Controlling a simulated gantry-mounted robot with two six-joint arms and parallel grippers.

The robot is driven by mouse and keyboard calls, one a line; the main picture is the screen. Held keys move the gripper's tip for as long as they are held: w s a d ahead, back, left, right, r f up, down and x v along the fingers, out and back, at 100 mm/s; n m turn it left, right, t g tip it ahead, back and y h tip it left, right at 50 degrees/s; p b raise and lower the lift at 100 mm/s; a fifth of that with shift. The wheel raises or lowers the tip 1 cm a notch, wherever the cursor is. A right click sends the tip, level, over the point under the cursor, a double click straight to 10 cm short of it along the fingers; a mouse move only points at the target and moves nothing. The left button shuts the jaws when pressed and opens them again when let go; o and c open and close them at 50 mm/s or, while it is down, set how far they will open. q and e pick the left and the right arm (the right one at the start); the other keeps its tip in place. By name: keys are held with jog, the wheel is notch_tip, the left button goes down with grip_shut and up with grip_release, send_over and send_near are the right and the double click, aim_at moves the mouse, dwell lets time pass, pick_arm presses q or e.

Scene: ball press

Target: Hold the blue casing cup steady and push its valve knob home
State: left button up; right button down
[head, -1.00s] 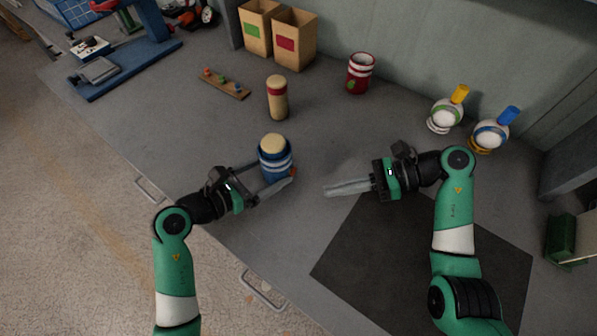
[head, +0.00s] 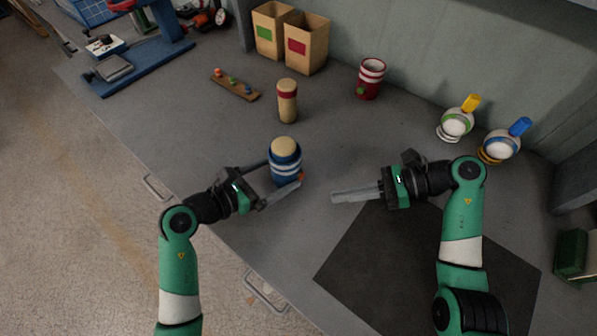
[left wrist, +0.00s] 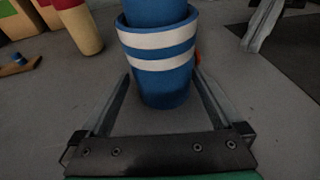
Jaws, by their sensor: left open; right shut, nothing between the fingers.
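The blue casing cup (head: 285,170) with white stripes stands upright on the table, a tan-topped piece (head: 284,146) in its mouth. A small orange-red valve knob (head: 301,175) shows at its right side; in the left wrist view only a sliver of the knob (left wrist: 197,58) shows past the cup (left wrist: 160,75). My left gripper (head: 282,175) is open, with a finger on each side of the cup; the wrist view shows gaps beside its lower part. My right gripper (head: 334,197) is shut and empty, right of the cup, its fingertips pointing left, apart from the knob.
A tan cylinder with a red band (head: 287,101) stands behind the cup. A red-and-white cup (head: 370,79) stands further back right. A dark mat (head: 430,265) lies at front right.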

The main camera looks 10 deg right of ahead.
dwell(0.3)
pick_arm(q)
jog(key=v, duration=1.2)
jog(key=shift+r, duration=0.1)
